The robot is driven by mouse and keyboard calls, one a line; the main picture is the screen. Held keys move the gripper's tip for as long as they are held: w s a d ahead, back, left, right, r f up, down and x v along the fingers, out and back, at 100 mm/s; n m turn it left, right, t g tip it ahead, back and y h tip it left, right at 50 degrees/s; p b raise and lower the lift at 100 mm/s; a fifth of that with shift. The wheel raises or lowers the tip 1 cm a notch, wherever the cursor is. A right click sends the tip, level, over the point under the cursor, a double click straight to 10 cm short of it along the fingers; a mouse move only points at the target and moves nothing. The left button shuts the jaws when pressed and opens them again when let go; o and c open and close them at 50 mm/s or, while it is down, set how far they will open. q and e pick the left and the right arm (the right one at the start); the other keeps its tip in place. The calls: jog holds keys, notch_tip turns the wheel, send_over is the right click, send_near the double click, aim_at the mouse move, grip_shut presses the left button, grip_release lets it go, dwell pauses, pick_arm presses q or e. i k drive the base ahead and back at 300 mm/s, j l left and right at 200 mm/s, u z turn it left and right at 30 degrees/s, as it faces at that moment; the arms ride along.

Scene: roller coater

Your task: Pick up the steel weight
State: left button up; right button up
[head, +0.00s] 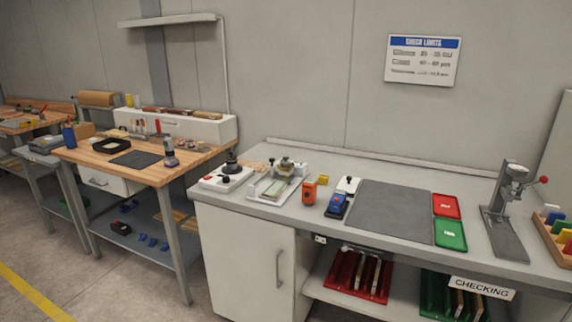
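I cannot tell for sure which thing is the steel weight. A dark, knobbed piece (231,164) stands upright on a low white unit (222,180) at the left end of the grey checking bench (300,220). Just right of it, a small metallic round piece (285,166) sits on a flat device with a pale plate (270,189). Both are small in the head view, and their details are hard to make out. Neither of my grippers is in view.
An orange device (309,193), a blue device (337,205) and a grey mat (381,210) lie to the right. Red (446,206) and green (450,234) trays and a lever press (507,205) stand beyond. A wooden-topped bench (110,160) is at left.

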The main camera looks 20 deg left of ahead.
aim_at(285, 163)
jog(key=u, duration=0.55)
jog(key=i+u, duration=0.2)
jog(key=u, duration=0.3)
jog(key=i+l+u, duration=0.1)
jog(key=u, duration=0.35)
jog(key=i+l+u, duration=0.2)
jog(key=u, duration=0.3)
